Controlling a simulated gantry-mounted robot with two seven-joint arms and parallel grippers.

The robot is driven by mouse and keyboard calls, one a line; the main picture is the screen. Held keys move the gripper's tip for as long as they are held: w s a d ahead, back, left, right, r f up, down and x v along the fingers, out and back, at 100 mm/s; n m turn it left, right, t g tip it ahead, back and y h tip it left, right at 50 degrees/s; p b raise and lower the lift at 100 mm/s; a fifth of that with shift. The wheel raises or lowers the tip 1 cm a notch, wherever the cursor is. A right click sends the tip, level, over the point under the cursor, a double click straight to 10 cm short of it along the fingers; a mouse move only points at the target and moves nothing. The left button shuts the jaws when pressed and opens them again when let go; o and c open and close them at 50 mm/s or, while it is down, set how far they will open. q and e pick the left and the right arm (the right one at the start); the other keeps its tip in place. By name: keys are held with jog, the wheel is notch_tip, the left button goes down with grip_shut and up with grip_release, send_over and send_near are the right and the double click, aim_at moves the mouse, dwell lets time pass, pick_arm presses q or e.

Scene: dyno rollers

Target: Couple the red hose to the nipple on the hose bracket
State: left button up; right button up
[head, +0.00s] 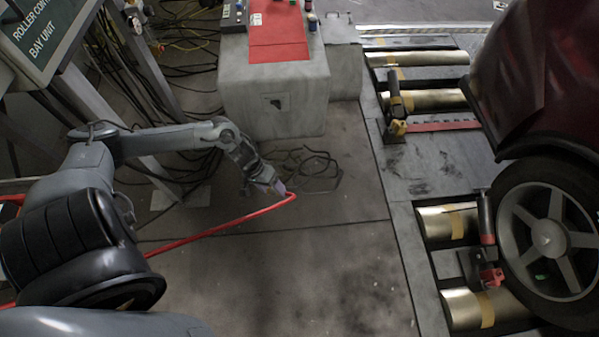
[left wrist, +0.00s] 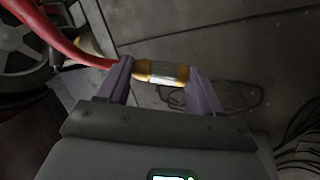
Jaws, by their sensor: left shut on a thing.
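The red hose (head: 225,228) runs from the left edge of the head view to a bend beside my left gripper (head: 278,188). In the left wrist view the hose (left wrist: 62,42) ends in a brass and silver coupling (left wrist: 160,73). The coupling lies across between the two fingers of my left gripper (left wrist: 158,84), which is shut on it. The gripper is over the floor in front of the grey block. I cannot make out the hose bracket or its nipple in either view. My right gripper is not in view.
A grey block (head: 270,95) with a red top panel stands behind the gripper. Black cables (head: 310,170) lie on the floor. At right are metal rollers (head: 445,225) and a dark red car (head: 540,80) with its wheel (head: 545,235). The floor at centre front is clear.

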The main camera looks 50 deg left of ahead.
pick_arm(q)
jog(key=s+a+f+m+g, duration=0.1)
jog(key=s+a+f, duration=0.25)
jog(key=s, duration=0.35)
jog(key=s+a+f+m, duration=0.1)
jog(key=s+a+f, duration=0.1)
jog(key=s+f, duration=0.35)
jog(key=s+a+r+m+g+y, duration=0.1)
jog(key=s+a+r+m, duration=0.1)
jog(key=s+a, duration=0.75)
jog(key=w+a+r+m+g, duration=0.1)
jog(key=w+a+r+m, duration=0.2)
jog(key=w+a+r, duration=0.3)
jog(key=a+r, duration=0.3)
jog(key=a, duration=0.1)
jog(key=shift+w+a+m+y, duration=0.3)
jog(key=shift+w+y, duration=0.05)
jog(key=shift+y, duration=0.05)
jog(key=shift+w, duration=0.1)
